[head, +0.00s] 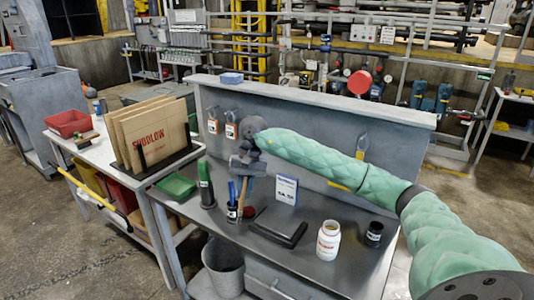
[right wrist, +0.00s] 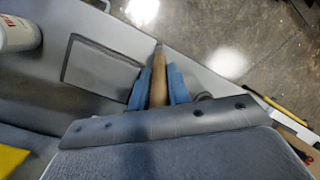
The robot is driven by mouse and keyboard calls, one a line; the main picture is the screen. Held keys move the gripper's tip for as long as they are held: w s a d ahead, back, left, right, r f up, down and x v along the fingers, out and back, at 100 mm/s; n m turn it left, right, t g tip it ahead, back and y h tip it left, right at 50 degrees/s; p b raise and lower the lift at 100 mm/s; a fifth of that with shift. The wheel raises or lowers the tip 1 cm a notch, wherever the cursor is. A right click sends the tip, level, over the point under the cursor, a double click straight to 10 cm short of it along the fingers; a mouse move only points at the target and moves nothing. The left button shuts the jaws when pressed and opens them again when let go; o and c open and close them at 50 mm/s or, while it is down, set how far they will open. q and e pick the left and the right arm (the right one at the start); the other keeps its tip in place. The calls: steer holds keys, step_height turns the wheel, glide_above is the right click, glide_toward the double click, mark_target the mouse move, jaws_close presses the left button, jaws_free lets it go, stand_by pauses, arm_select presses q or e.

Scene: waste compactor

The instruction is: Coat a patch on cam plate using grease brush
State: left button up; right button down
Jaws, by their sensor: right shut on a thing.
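My right gripper (head: 246,168) hangs over the bench and is shut on the wooden handle of the grease brush (head: 242,191). In the right wrist view the tan brush handle (right wrist: 158,80) sits between the two blue fingers (right wrist: 157,86); the bristles cannot be made out. A dark flat plate (head: 284,233), which may be the cam plate, lies on the bench right of the brush. It also shows in the right wrist view (right wrist: 100,66), left of the fingers and apart from them. My left gripper is not in view.
A back panel (head: 310,155) rises behind. The bench front is mostly clear.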

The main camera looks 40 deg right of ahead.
steer(key=d+r+m+t, duration=0.2)
steer(key=d+r, duration=0.6)
steer(key=d, duration=0.2)
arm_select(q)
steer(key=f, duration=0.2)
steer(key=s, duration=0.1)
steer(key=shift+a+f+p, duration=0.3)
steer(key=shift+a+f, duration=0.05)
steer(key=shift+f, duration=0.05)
arm_select(e)
steer(key=shift+y, duration=0.3)
steer(key=f, duration=0.5)
steer(key=shift+w+d, duration=0.1)
steer(key=shift+w, duration=0.15)
